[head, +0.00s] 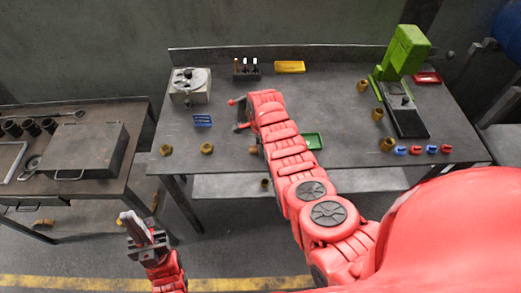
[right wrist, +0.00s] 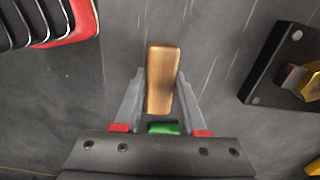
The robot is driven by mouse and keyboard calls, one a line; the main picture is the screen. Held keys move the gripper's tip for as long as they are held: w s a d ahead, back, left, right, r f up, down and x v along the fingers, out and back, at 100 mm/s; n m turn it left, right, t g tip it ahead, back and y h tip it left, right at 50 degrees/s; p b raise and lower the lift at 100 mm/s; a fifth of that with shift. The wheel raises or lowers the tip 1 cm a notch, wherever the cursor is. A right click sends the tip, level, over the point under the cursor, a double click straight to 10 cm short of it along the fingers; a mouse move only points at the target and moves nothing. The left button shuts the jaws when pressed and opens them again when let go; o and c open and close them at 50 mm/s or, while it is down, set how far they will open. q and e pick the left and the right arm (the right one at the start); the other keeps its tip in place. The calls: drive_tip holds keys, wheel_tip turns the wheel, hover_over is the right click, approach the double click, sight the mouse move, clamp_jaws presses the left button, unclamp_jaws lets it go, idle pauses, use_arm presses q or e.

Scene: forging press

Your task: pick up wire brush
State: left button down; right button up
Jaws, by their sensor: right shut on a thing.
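In the right wrist view, a plain wooden piece (right wrist: 160,75), which looks like the handle of the wire brush, stands between the two grey fingers of my right gripper (right wrist: 161,72). The gripper is shut on it; no bristles show. In the head view, my right gripper (head: 238,115) is over the middle left of the workbench (head: 240,155), and the held piece cannot be made out there. My left gripper (head: 133,222) is low in front of the benches, away from them. Its finger gap is too small to judge.
A green press (head: 405,52) stands at the back right. Brass pieces (head: 207,149), a blue rack (head: 203,120), a green tray (head: 313,141), a yellow tray (head: 290,67) and a small tool holder (head: 246,72) are on the workbench. A metal box (head: 82,150) sits on the left bench.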

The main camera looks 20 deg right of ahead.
clamp_jaws()
drive_tip(key=shift+w+r, duration=0.1)
drive_tip(key=shift+r, duration=0.05)
drive_tip(key=shift+r+b, duration=1.3)
drive_tip(key=s, duration=0.2)
drive_tip(key=s+a, duration=0.1)
drive_tip(key=shift+r, duration=0.35)
drive_tip(key=s+p, duration=0.1)
drive_tip(key=s+r+p, duration=0.1)
drive_tip(key=p, duration=0.1)
drive_tip(key=s+a+p, duration=0.1)
drive_tip(key=s, duration=0.1)
drive_tip(key=shift+r+p, duration=0.3)
drive_tip(key=s+a+p, duration=0.2)
drive_tip(key=s+p, duration=0.3)
drive_tip(key=s, duration=0.3)
drive_tip(key=shift+s+a, duration=0.3)
drive_tip(key=shift+a, duration=0.1)
